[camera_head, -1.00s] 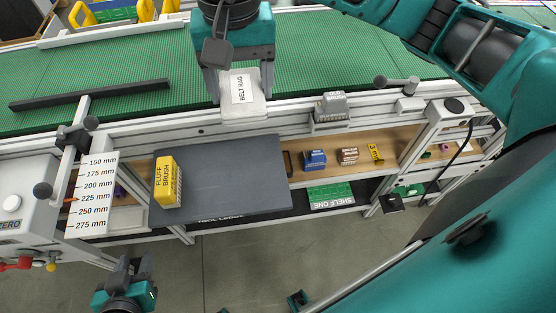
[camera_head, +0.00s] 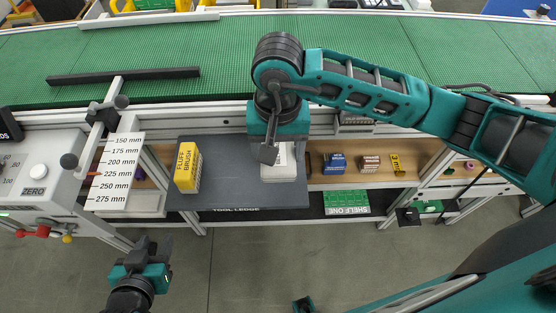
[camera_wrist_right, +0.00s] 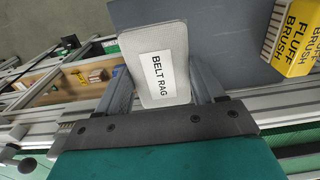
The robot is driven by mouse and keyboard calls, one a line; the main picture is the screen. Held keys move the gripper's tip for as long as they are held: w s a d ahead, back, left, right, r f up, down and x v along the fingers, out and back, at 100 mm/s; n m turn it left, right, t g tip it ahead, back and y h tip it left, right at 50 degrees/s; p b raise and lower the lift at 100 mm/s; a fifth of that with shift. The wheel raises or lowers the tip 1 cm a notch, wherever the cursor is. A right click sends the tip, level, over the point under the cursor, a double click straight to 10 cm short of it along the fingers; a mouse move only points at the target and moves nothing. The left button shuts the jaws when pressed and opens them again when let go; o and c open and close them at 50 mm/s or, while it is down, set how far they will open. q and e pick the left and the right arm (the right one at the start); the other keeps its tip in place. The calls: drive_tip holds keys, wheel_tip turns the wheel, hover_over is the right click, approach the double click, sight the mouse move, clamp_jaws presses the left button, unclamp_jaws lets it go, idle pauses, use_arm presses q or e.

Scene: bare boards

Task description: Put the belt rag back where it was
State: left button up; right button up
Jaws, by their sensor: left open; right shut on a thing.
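The belt rag is a pale grey-white block with a white "BELT RAG" label. It shows in the right wrist view (camera_wrist_right: 172,92) and partly in the head view (camera_head: 283,172). My right gripper (camera_head: 280,160) is shut on it, one finger at each side. The rag is over the right part of the dark grey tool ledge (camera_head: 235,185); I cannot tell if it touches the ledge. The yellow fluff brush box (camera_head: 188,168) stands on the ledge's left part. My left gripper (camera_head: 150,255) is open and empty, low in front of the bench at lower left.
The green conveyor belt (camera_head: 230,50) runs behind, with a black bar (camera_head: 123,75) on it. Right of the ledge, a wooden shelf holds a blue box (camera_head: 334,164), a brown box (camera_head: 370,164) and a yellow item (camera_head: 397,164). A millimetre scale plate (camera_head: 117,172) stands left. Bare ledge lies between brush and rag.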

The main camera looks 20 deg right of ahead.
sight(278, 164)
drive_tip(key=shift+f+b, duration=0.35)
drive_tip(key=shift+f, duration=2.3)
drive_tip(key=o, duration=1)
drive_tip(key=shift+r, duration=0.1)
drive_tip(key=shift+r, duration=0.1)
wheel_tip(278, 164, up, 12)
drive_tip(key=shift+r, duration=0.1)
